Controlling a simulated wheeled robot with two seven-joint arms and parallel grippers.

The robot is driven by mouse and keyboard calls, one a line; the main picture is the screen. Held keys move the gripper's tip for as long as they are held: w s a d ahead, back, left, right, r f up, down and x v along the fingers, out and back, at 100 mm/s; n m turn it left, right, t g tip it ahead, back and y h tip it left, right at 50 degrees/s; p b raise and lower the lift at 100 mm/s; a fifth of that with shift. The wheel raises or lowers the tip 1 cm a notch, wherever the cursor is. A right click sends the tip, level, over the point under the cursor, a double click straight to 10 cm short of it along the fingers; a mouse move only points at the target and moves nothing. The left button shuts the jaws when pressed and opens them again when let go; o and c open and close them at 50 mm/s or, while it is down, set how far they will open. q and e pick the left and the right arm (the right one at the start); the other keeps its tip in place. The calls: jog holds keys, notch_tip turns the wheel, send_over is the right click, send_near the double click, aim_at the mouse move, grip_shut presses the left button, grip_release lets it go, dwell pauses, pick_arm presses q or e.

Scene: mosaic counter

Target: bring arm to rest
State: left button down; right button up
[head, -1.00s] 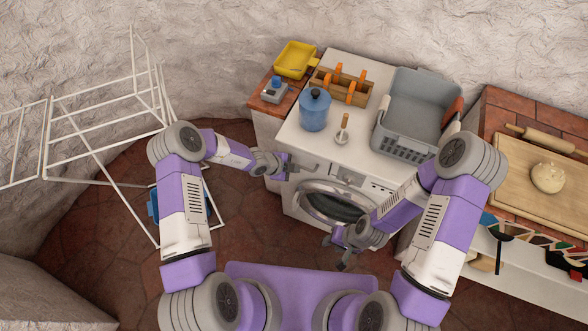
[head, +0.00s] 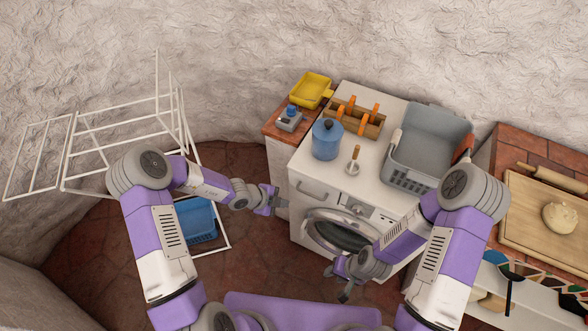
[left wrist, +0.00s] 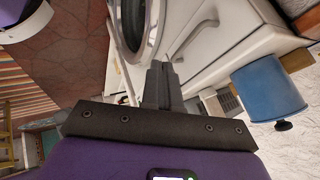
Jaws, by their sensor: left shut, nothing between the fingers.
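My left gripper (head: 272,200) is shut and empty. It hangs in the air to the left of the white washing machine (head: 310,232). In the left wrist view its fingers (left wrist: 160,85) are together, with the machine's front behind them. My right gripper (head: 345,282) is low in front of the machine, below its round door. Its fingers look spread apart, with nothing seen between them.
A blue canister (head: 327,142), a wooden-handled tool (head: 353,163), a wooden rack (head: 368,127) and a grey basket (head: 408,180) stand on the machine. A white drying rack (head: 130,103) and a blue basket (head: 196,220) are at left. Open floor lies before the machine.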

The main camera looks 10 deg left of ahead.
pick_arm(q)
jog(key=s+f+n+g+y+b, duration=0.1)
jog(key=s+f+n+b, duration=0.2)
jog(key=s+n, duration=0.7)
jog(key=s+f+n+g+y+b, duration=0.1)
jog(key=s+f+n+g+b, duration=0.1)
jog(key=s+f+n, duration=0.5)
jog(key=s+n+b, duration=0.1)
jog(key=s+n, duration=0.2)
jog(key=n, duration=0.3)
jog(key=shift+s+f+g+y, duration=0.15)
jog(key=shift+s+g+y, duration=0.05)
jog(key=shift+g+y, duration=0.1)
jog(key=shift+d, duration=0.15)
